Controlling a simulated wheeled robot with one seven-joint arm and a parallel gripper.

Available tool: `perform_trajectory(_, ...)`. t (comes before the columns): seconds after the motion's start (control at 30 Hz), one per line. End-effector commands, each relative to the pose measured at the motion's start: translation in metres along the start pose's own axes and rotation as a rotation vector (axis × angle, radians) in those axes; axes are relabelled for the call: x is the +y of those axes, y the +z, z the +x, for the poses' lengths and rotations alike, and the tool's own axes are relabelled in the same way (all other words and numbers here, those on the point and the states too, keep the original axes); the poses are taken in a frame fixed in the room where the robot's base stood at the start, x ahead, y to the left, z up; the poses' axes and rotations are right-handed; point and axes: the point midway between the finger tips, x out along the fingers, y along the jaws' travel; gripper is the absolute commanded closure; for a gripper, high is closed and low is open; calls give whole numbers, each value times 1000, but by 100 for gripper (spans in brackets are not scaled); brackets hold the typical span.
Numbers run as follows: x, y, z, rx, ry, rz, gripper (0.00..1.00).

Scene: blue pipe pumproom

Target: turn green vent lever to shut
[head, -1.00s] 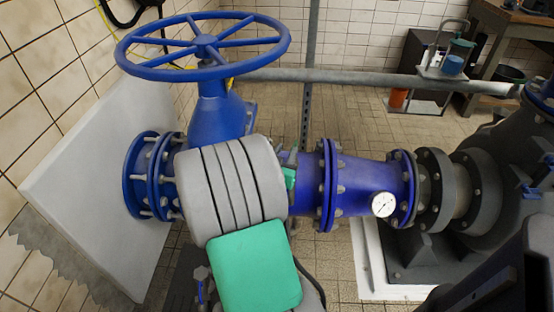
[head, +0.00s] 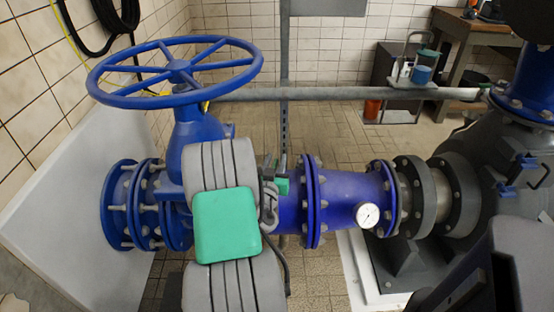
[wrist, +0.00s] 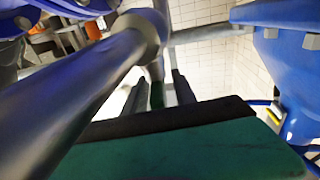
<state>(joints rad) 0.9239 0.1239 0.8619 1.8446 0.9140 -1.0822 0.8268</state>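In the wrist view my gripper (wrist: 160,78) has its two dark fingers apart, with a gap between them. A narrow dark green piece (wrist: 156,94) shows in that gap, closer to the left finger; it may be the vent lever, and I cannot tell whether a finger touches it. In the head view my gripper (head: 276,164) is beside the blue pipe, left of a bolted flange (head: 314,202). My grey and green arm links cover the pipe there. I cannot make out the lever or its angle in the head view.
A large blue handwheel (head: 178,70) stands above the pipe at left. A pressure gauge (head: 367,215) is on the pipe at right, before the grey pump (head: 462,190). A grey pipe (head: 345,93) runs behind.

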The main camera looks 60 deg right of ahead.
Motion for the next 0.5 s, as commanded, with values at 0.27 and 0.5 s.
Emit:
perform_trajectory(0.27, -1, 0, 0, 1, -1, -1, 79)
perform_trajectory(0.5, 0, 0, 0, 0, 0, -1, 98)
